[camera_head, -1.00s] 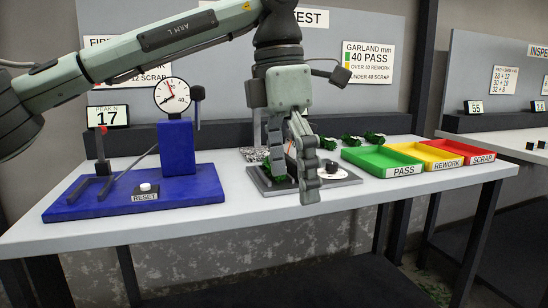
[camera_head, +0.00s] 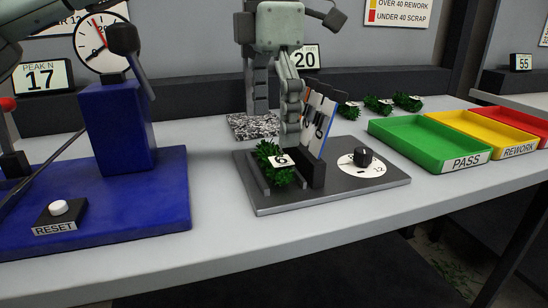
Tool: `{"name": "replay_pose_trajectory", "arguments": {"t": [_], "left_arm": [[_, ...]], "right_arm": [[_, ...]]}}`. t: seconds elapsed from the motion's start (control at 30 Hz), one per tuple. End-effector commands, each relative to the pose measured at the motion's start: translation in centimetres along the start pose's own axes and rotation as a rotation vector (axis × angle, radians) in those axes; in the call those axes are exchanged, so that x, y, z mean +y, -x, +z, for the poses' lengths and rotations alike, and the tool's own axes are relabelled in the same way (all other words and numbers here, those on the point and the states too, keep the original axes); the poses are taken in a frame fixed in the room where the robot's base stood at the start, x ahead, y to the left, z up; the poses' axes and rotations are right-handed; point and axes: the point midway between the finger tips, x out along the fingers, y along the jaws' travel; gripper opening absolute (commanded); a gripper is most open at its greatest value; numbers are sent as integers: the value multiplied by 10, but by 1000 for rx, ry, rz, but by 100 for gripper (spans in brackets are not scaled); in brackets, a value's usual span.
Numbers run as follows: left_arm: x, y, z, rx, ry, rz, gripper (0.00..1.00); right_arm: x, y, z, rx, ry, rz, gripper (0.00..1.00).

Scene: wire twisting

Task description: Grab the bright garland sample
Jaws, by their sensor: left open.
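A bright green garland sample (camera_head: 275,174) with a small white number tag lies in the slot of a dark grey test fixture (camera_head: 325,197). My left gripper (camera_head: 291,141) points down at the fixture, its fingers just behind and above the sample. It is open, one finger hides most of the other, and nothing is seen between them. I cannot tell whether a fingertip touches the sample. Several darker green garland pieces (camera_head: 378,105) lie at the back of the table with small tags. My right gripper is not in view.
Upright cards (camera_head: 320,117) and a dial knob (camera_head: 362,156) stand on the fixture close to my gripper. Green PASS (camera_head: 415,140), yellow REWORK (camera_head: 490,130) and red trays are at the right. A blue gauge stand (camera_head: 118,130) is at the left. The table front is clear.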

Motion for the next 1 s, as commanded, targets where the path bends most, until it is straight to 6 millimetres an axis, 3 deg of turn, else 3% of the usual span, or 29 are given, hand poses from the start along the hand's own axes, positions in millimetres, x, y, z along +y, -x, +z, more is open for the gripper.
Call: {"name": "replay_pose_trajectory", "arguments": {"t": [0.3, 0.6, 0.9, 1.0], "left_arm": [[0, -44, 1, 0, 1, -1, 100], [0, -51, 1, -2, 2, 0, 100], [0, -51, 1, -2, 2, 0, 66], [0, -51, 1, -2, 2, 0, 66]], "right_arm": [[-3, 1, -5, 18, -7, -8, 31], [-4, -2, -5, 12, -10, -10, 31], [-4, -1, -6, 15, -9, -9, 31], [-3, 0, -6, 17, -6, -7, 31]]}}
